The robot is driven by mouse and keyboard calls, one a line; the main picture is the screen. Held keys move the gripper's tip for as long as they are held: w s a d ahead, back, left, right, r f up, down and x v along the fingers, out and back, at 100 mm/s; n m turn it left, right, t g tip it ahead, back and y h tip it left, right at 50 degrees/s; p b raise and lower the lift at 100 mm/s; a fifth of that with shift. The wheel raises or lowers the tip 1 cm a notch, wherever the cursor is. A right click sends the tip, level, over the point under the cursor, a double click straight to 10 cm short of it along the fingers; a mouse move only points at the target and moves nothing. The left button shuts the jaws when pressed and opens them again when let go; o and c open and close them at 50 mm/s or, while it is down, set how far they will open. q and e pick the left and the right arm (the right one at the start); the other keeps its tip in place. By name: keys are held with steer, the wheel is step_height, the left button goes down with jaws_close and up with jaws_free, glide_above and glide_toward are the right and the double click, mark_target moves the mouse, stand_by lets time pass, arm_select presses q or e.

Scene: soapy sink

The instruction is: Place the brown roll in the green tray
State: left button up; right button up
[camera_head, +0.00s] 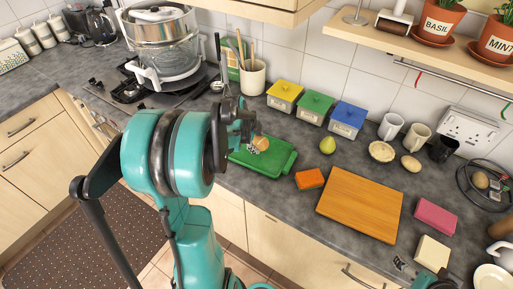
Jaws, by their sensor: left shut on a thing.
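The brown roll (261,143) is small and round, and part of it is hidden by my left gripper (251,141). My left gripper is shut on the roll, over the green tray (275,164). I cannot tell whether the roll touches the tray floor. The tray lies on the grey worktop, its left part hidden behind my gripper. Part of my right arm and gripper (402,265) shows at the bottom right edge. Its jaw state is unclear.
An orange sponge (309,179) and a wooden board (360,204) lie right of the tray. A utensil pot (253,77) stands behind the tray. Mugs (391,126) stand farther right.

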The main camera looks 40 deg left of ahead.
mark_target(257, 146)
arm_select(q)
step_height(257, 146, down, 3)
steer(key=shift+f+b, duration=0.15)
steer(key=shift+b, duration=0.35)
steer(key=o, duration=0.8)
steer(key=shift+f, duration=0.1)
steer(key=o, duration=0.5)
steer(key=shift+c, duration=0.2)
